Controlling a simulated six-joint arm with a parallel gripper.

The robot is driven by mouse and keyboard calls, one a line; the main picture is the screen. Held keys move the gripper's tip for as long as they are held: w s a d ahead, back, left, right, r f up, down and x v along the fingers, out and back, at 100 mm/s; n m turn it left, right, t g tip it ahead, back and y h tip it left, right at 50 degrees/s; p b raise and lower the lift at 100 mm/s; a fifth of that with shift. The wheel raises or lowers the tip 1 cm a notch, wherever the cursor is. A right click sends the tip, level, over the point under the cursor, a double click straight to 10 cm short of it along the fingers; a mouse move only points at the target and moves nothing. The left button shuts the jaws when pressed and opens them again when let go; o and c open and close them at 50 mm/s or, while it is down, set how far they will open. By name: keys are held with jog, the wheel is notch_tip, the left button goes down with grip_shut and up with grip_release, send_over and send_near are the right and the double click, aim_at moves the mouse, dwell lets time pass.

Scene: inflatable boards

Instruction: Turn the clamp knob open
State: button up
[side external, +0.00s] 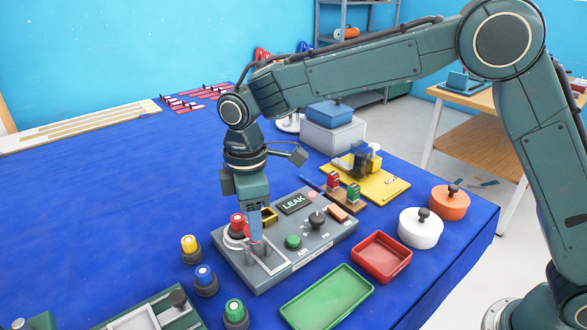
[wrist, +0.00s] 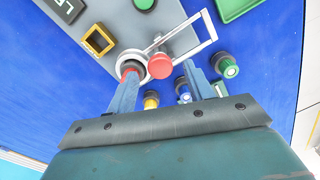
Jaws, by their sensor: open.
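A grey control box (side external: 315,245) with a "LEAK" label lies on the blue table. At its left end are a red knob (side external: 237,221) and a pale metal frame (side external: 268,262); I take this red knob as the clamp knob, though no label confirms it. The wrist view shows a round red knob top (wrist: 160,66) beside a pale ring, with the metal frame (wrist: 208,22) running off it. My gripper (side external: 255,236) points down over this end. Its fingers (wrist: 159,76) are apart, one on each side of the red top; contact cannot be told. More red shows partly hidden behind the left finger.
Yellow (side external: 189,244), blue (side external: 205,280) and green (side external: 235,313) knobs stand left of and in front of the box. A green tray (side external: 327,297) and a red tray (side external: 381,257) lie in front and right. White (side external: 420,230) and orange (side external: 450,203) lidded pots stand farther right.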

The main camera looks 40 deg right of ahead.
notch_tip(320, 180, up, 12)
dwell(0.6)
jog(key=shift+r, duration=0.1)
jog(key=s+d+r+m+t, duration=0.1)
jog(key=s+d+r+m, duration=0.2)
jog(key=s+d, duration=0.4)
jog(key=s+d+r+m+t, duration=0.25)
jog(key=s+d+m, duration=0.2)
jog(key=d, duration=0.45)
jog(key=s+d+f+m+t, duration=0.1)
jog(key=s+d+f+m, duration=0.2)
jog(key=s, duration=0.5)
jog(key=s+d+f+m+t, duration=0.1)
jog(key=s+d+f+m, duration=0.2)
jog(key=s+d, duration=0.2)
jog(key=s, duration=0.2)
jog(key=shift+s+d+f, duration=0.25)
jog(key=shift+s+f, duration=0.1)
jog(key=shift+f, duration=0.05)
